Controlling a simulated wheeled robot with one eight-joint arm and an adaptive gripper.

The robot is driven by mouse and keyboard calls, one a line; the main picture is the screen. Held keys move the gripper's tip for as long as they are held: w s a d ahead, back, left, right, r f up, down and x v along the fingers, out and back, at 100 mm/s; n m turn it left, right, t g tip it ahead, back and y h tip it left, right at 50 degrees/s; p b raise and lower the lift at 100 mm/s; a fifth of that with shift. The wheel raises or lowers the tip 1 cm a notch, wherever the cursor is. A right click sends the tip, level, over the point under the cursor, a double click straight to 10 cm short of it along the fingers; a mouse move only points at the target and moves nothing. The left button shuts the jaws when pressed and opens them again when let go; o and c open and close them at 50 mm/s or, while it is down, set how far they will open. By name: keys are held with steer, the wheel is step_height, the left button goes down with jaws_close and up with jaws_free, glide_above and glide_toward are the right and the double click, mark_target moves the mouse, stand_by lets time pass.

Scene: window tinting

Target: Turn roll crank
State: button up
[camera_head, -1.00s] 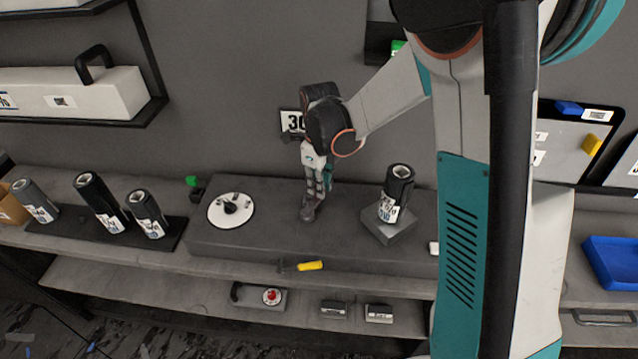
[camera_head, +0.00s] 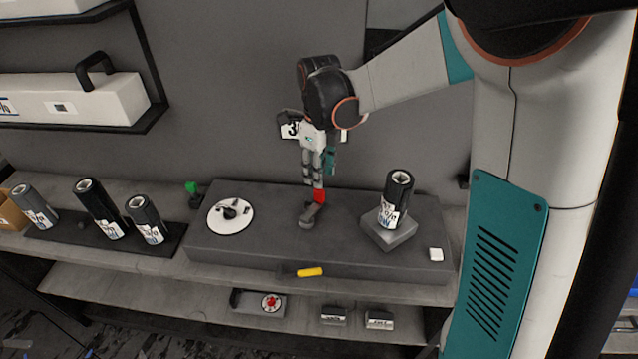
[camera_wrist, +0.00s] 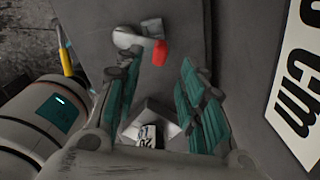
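The crank is a small grey arm (camera_head: 308,214) with a red knob (camera_head: 319,196) on top of the dark grey bench block, near its middle. In the wrist view the red knob (camera_wrist: 160,53) and grey crank arm (camera_wrist: 128,38) lie beyond my fingertips. My gripper (camera_head: 318,183) points down just above the knob in the head view. In the wrist view my gripper (camera_wrist: 155,75) has its two teal-padded fingers wide apart with nothing between the tips. Whether a fingertip touches the knob cannot be told.
A black roll (camera_head: 397,192) stands on a grey pad to the right. A white disc (camera_head: 230,214) lies on the block's left. Several more rolls stand at the left. A yellow-handled tool (camera_head: 310,272) lies at the front edge. A number sign (camera_head: 291,129) is behind the gripper.

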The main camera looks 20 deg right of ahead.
steer(key=shift+r, duration=2.5)
